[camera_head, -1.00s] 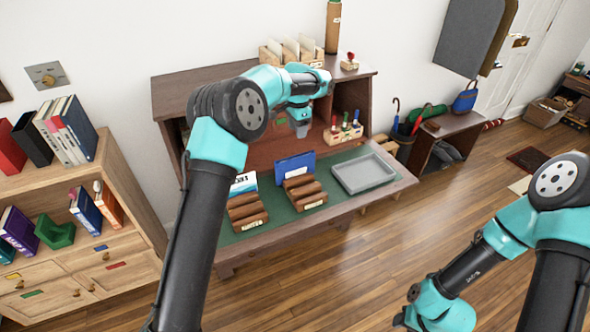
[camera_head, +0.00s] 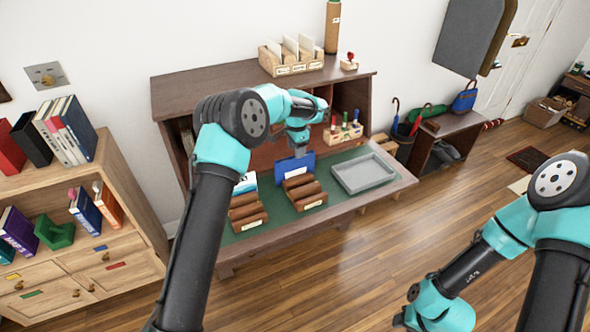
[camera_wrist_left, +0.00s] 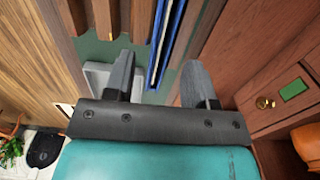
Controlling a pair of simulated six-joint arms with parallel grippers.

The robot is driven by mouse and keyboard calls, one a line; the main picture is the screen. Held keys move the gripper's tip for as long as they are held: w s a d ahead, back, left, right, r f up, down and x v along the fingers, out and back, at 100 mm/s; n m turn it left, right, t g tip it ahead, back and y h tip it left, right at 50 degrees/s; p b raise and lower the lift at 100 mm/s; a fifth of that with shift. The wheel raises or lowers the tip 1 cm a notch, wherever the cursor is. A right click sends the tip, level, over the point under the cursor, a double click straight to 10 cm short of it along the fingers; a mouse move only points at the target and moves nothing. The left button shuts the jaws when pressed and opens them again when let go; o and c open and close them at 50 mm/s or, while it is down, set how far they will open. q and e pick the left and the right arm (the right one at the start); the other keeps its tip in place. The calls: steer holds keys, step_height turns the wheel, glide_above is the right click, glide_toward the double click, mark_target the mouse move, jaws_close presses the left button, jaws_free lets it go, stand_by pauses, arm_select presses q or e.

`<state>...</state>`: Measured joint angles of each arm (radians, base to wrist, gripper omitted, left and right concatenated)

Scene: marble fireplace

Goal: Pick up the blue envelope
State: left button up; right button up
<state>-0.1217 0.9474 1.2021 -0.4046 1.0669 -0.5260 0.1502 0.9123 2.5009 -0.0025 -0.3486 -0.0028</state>
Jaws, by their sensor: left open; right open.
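The blue envelope (camera_head: 293,167) stands upright at the back of a slotted brown wooden holder (camera_head: 305,192) on the green desk top. My left gripper (camera_head: 300,148) is open just above the envelope's top edge. In the left wrist view the envelope (camera_wrist_left: 166,45) shows edge-on as a thin blue strip with a pale side, lying between the two spread fingers of my left gripper (camera_wrist_left: 157,70). I see no grip on it. Of my right arm, only links show at the lower right; its fingers are outside the frame.
Left of the blue envelope, a white-and-blue envelope (camera_head: 245,183) stands in another brown holder (camera_head: 247,211). A grey tray (camera_head: 363,173) lies to the right. A rack of stamps (camera_head: 343,132) stands behind. The desk's upper shelf (camera_head: 230,80) overhangs the back.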

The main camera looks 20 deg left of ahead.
mark_target(295, 168)
arm_select(q)
steer(key=f, duration=0.4)
steer(key=shift+s+a+f, duration=0.1)
steer(key=shift+a+f, duration=0.1)
steer(key=shift+f, duration=0.2)
steer(key=shift+c, duration=0.2)
jaws_close()
